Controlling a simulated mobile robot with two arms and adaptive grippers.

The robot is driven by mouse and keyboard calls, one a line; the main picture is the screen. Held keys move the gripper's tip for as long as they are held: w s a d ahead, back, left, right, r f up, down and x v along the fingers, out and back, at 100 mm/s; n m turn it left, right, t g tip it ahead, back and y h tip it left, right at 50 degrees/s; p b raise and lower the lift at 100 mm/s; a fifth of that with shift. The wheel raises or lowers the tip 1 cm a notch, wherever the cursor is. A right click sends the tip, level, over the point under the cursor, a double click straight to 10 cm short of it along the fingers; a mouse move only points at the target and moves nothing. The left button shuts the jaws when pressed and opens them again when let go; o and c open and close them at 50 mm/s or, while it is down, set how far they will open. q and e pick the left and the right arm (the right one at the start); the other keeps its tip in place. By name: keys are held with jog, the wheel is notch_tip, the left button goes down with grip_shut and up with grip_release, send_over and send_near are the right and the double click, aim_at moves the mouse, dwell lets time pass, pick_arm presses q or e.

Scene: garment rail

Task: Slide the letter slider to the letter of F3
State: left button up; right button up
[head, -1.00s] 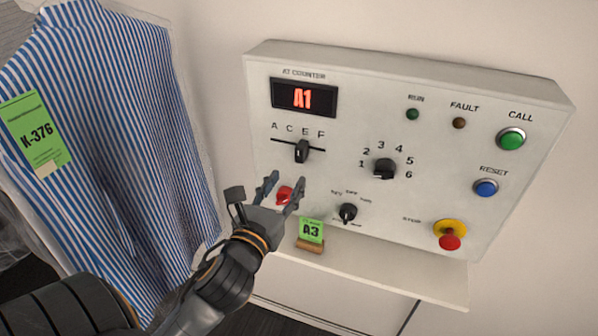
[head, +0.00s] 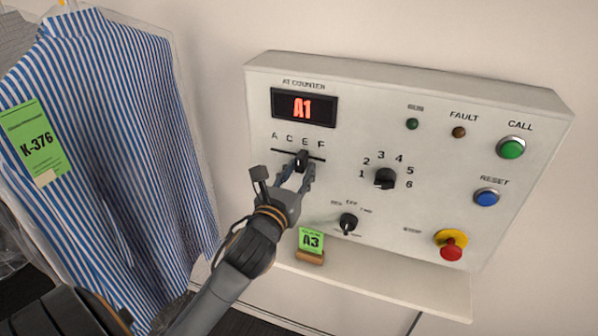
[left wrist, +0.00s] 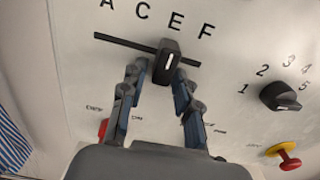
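The letter slider's black knob (head: 302,160) sits in a dark slot under the letters A, C, E, F, at about the E. In the left wrist view the slider knob (left wrist: 167,61) stands between my fingertips, with the F to its right. My left gripper (head: 297,176) is open, pointing up at the panel from below the slot. In the left wrist view my left gripper (left wrist: 160,75) has a finger on each side of the knob's lower end; contact is unclear. The display (head: 303,107) reads A1. My right gripper is not in view.
A number dial (head: 385,178) and a mode knob (head: 348,222) are right of my gripper. Call, reset and stop buttons (head: 451,246) line the panel's right side. A green A3 tag (head: 311,242) stands on the shelf below. A bagged striped shirt (head: 110,130) hangs left.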

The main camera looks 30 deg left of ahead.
pick_arm(q)
grip_shut()
jog(key=shift+w+d+p, duration=0.25)
jog(key=shift+d+p, duration=0.05)
jog(key=shift+d, duration=0.65)
jog(key=shift+w+d+p, duration=0.2)
jog(key=shift+d+p, duration=0.1)
jog(key=shift+d, duration=0.65)
jog(key=shift+a, duration=0.1)
jog(key=shift+o, duration=1.7)
grip_release()
jog(key=shift+o, duration=0.6)
jog(key=shift+d, duration=0.25)
jog(key=shift+a, duration=0.1)
send_near(322, 167)
jog(key=shift+s, duration=0.55)
